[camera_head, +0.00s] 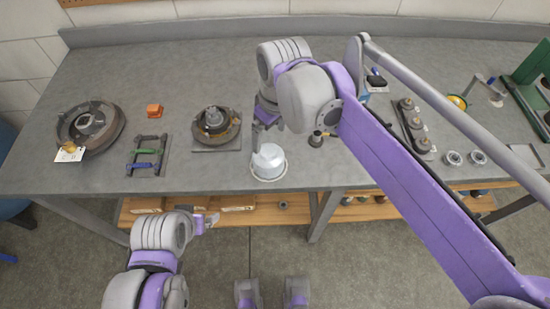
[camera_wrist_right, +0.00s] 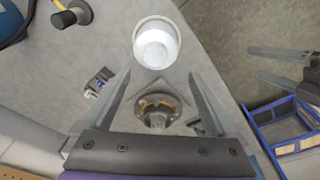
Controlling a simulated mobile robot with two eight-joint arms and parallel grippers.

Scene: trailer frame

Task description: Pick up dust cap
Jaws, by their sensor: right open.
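No part is clearly marked as the dust cap. A hub assembly (camera_head: 215,122) with a raised metal centre sits on a square plate left of my right gripper; it also shows in the right wrist view (camera_wrist_right: 157,110). A round white, cup-like thing (camera_head: 268,161) stands near the bench's front edge; it also shows in the right wrist view (camera_wrist_right: 156,45). My right gripper (camera_head: 262,128) is above the bench just behind the white thing. Its fingers (camera_wrist_right: 157,82) are apart with nothing between them. My left gripper (camera_head: 206,221) is low, in front of the bench; its two prongs show apart in the wrist view (camera_wrist_right: 270,66).
Bearing rings (camera_head: 453,158) and a dark tray of parts (camera_head: 412,125) are on the right.

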